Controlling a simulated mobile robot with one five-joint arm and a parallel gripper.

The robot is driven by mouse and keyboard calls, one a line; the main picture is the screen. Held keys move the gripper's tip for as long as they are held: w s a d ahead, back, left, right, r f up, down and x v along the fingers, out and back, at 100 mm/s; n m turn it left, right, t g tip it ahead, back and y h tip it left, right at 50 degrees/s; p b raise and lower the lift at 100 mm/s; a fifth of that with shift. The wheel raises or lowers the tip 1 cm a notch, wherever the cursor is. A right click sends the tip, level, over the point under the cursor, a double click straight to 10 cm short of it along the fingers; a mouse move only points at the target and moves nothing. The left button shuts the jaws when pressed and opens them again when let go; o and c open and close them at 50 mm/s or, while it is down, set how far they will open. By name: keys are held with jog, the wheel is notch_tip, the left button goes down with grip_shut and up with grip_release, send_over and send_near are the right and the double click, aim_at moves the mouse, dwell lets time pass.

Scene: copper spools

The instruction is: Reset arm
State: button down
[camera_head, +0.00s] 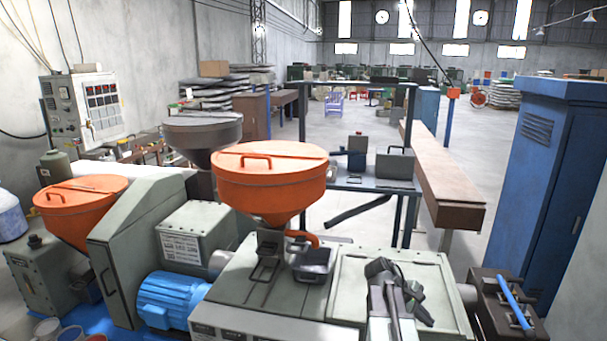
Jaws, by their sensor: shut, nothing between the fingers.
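My gripper (381,268) is at the lower right of the head view, at the end of my arm. It is dark, and it shows small above the green-grey machine top. It is shut and holds nothing. My arm rises from the bottom edge of the picture and looks folded close to my body. Part of it is cut off by the frame. I cannot make out a copper spool here.
A machine with an orange hopper (270,185) fills the front middle. A blue motor (172,300) sits at its lower left. A blue cabinet (545,190) stands at right. A long brown bench (440,180) lies behind. Open floor (345,210) shows beyond the machine.

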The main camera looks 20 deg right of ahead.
jog(key=w+a+f+m+t+y, duration=0.1)
jog(key=w+a+f+m+y, duration=0.15)
jog(key=a, duration=1.15)
jog(key=w+a+f+m+t+y, duration=0.1)
jog(key=w+a+f+t+y, duration=0.15)
jog(key=a, duration=1.25)
jog(key=w+a+f+m+t+y, duration=0.1)
jog(key=w+a+m+y, duration=0.2)
jog(key=a, duration=1.1)
notch_tip(320, 180, down, 10)
jog(key=s+g+b, duration=0.1)
jog(key=b, duration=0.9)
jog(key=shift+s+d+n, duration=0.35)
jog(key=shift+d, duration=0.05)
